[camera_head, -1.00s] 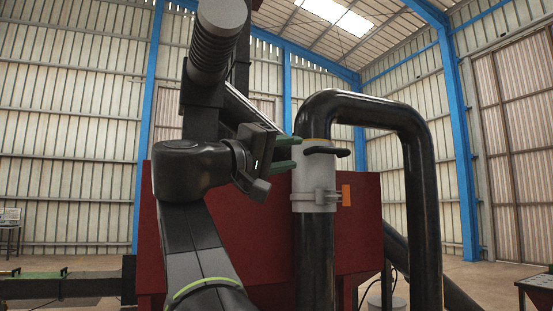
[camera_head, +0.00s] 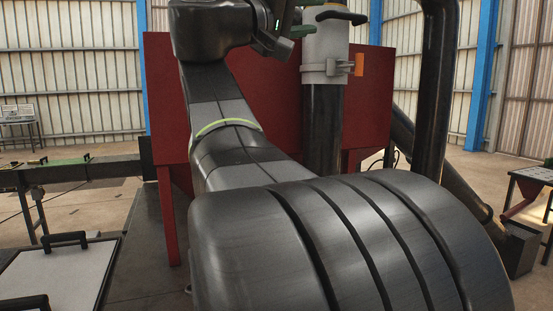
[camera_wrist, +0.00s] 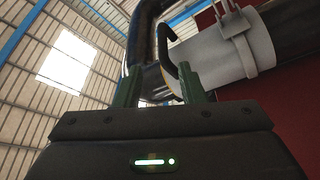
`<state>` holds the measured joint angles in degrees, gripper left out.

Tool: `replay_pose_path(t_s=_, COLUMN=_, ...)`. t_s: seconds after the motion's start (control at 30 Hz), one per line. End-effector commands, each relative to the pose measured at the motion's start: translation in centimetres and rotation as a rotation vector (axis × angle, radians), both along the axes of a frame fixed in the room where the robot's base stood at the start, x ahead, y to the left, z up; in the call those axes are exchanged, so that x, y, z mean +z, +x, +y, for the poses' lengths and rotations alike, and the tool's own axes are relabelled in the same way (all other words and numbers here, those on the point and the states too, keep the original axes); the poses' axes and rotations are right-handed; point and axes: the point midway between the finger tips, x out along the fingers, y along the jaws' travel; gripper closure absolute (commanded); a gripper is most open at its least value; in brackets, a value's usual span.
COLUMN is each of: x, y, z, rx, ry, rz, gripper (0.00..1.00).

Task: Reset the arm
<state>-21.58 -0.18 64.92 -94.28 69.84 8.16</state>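My gripper (camera_wrist: 158,92) is open, with its two green fingers apart and nothing seen held between them. In the head view my gripper (camera_head: 300,18) is at the top edge, partly cut off, just left of a pale grey cylinder (camera_head: 325,42). A black curved handle (camera_head: 342,17) sticks out at the cylinder's top. In the wrist view the handle (camera_wrist: 168,55) appears beyond the fingers, near the right one. I cannot tell whether they touch. My arm runs from the lower right up to the gripper.
A red housing (camera_head: 245,100) stands behind my arm. A thick black pipe (camera_head: 437,90) rises at right. At left are a dark conveyor-like beam (camera_head: 75,175) and a pale panel (camera_head: 62,278) with black handles. A dark perforated table (camera_head: 535,175) stands at far right. Floor shows between them.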

Motion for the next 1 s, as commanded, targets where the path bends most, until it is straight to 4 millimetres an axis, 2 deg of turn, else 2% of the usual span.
replay_pose_path(t_s=0.63, x=2.0, y=5.5, z=-7.1, rx=-0.006, ry=0.001, rz=0.003, gripper=0.64)
replay_pose_path(t_s=1.0, x=2.2, y=6.8, z=-8.7, rx=-0.002, ry=0.002, rz=0.003, gripper=0.64)
